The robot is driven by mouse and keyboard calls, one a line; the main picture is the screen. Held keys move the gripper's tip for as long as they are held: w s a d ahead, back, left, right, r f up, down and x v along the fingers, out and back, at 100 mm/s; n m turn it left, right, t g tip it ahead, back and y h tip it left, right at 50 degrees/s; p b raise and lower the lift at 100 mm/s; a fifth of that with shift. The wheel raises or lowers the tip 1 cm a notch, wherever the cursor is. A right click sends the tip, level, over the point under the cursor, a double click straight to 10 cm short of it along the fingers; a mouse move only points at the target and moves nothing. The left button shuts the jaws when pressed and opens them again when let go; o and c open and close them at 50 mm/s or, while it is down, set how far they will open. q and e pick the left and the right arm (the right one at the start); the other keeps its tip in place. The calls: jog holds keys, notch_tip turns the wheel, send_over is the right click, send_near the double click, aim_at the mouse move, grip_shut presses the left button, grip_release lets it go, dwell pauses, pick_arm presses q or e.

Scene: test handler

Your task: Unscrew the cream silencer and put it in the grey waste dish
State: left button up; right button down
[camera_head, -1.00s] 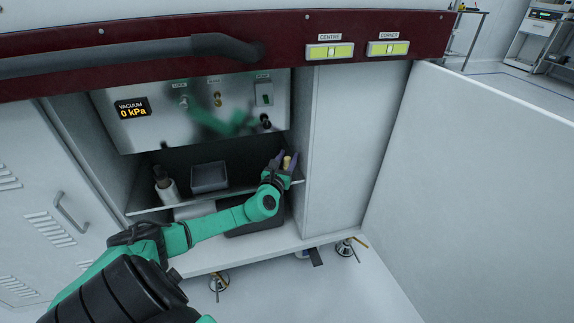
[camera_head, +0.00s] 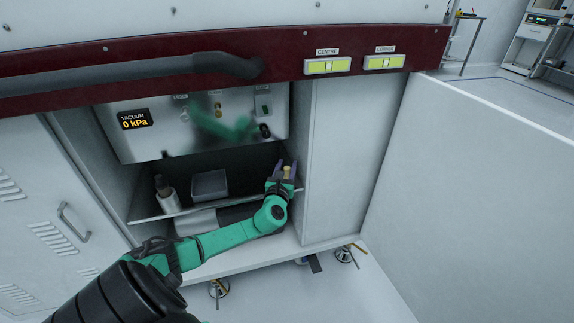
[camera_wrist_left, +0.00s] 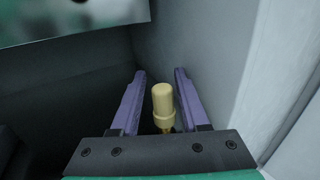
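The cream silencer (camera_wrist_left: 163,104) stands upright between the fingers of my left gripper (camera_wrist_left: 157,103) in the left wrist view. Gaps show on both sides of it, so the gripper is open around it and not closed on it. A bit of brass shows at its base; what it is fixed to is mostly hidden. In the head view the silencer (camera_head: 287,172) and the left gripper (camera_head: 283,171) are at the right end of the shelf. The grey waste dish (camera_head: 209,181) sits on the shelf to their left and looks empty. My right gripper is not in view.
A white bottle with a dark top (camera_head: 167,196) stands left of the dish. A metal panel (camera_head: 150,143) with a vacuum display reading 0 kPa hangs above the shelf. The cabinet side wall (camera_head: 303,140) is close to the gripper's right. A grey cylinder lies below the shelf.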

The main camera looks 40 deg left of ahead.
pick_arm(q)
jog(key=o, duration=0.6)
jog(key=shift+c, duration=0.2)
jog(key=shift+d, duration=0.1)
jog(key=shift+s+d, duration=0.2)
jog(key=shift+s, duration=0.15)
jog(key=p+v, duration=0.3)
jog(key=v, duration=1)
jog(key=shift+s, duration=0.4)
jog(key=shift+f+p, duration=0.1)
jog(key=shift+p, duration=0.2)
